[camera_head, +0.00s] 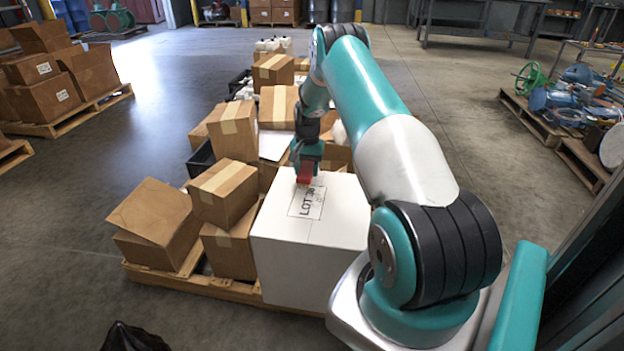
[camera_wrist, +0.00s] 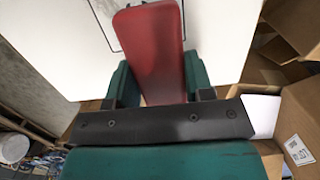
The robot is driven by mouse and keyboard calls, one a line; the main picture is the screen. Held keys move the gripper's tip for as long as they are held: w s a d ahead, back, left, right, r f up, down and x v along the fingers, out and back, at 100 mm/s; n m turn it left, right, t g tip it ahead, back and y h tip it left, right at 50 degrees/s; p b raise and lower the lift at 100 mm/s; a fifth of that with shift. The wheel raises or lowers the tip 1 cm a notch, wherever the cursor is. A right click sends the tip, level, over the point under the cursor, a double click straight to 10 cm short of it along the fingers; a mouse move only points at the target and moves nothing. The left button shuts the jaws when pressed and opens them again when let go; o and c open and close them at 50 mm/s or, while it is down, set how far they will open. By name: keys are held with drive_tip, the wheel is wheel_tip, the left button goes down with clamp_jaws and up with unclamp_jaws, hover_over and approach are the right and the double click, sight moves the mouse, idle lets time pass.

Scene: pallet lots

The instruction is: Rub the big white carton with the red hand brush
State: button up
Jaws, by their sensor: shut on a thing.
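The big white carton (camera_head: 320,255) stands on the front right of the pallet, with a "LOT" label on its top. My gripper (camera_head: 307,165) is over the far part of the carton's top, pointing down. It is shut on the red hand brush (camera_head: 305,172). In the wrist view the brush (camera_wrist: 150,45) lies between the teal fingers of my gripper (camera_wrist: 153,85), with the carton's white top (camera_wrist: 225,40) behind it. The brush's underside is hidden, so I cannot tell whether it touches the carton. The brush covers part of the label outline.
Brown cartons (camera_head: 225,190) crowd the pallet (camera_head: 195,283) left of and behind the white carton. Another pallet of cartons (camera_head: 60,75) stands at the far left. Pallets with machine parts (camera_head: 570,105) stand at the right. Open floor (camera_head: 480,120) lies between.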

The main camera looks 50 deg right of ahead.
drive_tip(key=shift+r+p, duration=2.1)
drive_tip(key=shift+r, duration=0.8)
